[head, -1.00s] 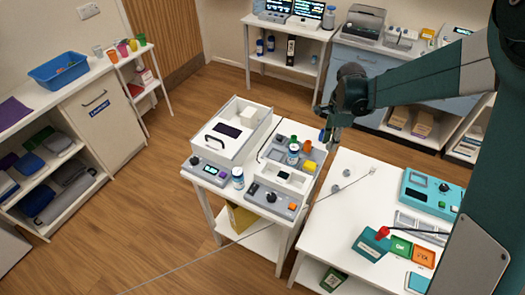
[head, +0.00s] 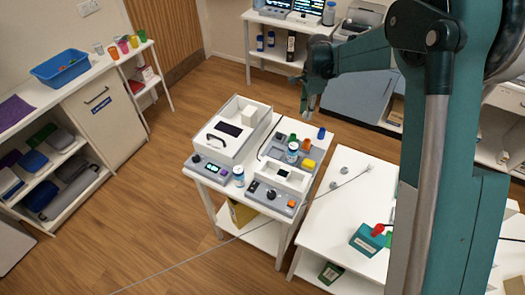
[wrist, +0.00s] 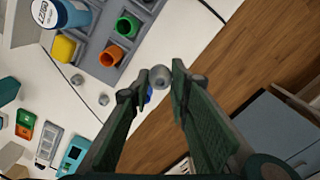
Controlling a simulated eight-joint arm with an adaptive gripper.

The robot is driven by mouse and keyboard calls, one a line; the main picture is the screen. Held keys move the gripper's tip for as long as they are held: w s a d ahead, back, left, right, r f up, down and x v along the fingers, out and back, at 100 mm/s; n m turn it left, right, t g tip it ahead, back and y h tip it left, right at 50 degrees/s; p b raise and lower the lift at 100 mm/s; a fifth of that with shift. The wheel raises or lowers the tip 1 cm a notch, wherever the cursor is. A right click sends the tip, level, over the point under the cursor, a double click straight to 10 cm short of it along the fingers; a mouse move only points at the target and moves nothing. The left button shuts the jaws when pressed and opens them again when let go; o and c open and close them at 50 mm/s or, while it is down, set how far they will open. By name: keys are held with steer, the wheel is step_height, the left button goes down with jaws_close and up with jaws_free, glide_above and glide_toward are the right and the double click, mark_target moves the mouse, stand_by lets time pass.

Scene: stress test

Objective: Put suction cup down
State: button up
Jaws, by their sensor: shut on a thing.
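My gripper (head: 311,110) hangs in the air near the back right corner of the white equipment table (head: 228,207). In the wrist view its two fingers (wrist: 164,76) are close together around a small grey rounded piece, which looks like a suction cup (wrist: 160,77). The head view is too small to show this piece clearly.
A blue item (head: 321,132) stands at the equipment table's back right corner, below my gripper. Open floor lies behind.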

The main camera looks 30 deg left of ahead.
steer(key=shift+f, duration=0.15)
glide_above(304, 134)
steer(key=shift+w+f, duration=0.1)
steer(key=shift+f, duration=2.9)
steer(key=shift+f, duration=1.85)
steer(key=shift+f, duration=0.2)
steer(key=o, duration=0.7)
steer(key=shift+c, duration=0.2)
steer(key=shift+r, duration=0.1)
step_height(304, 134, up, 12)
steer(key=shift+r, duration=0.1)
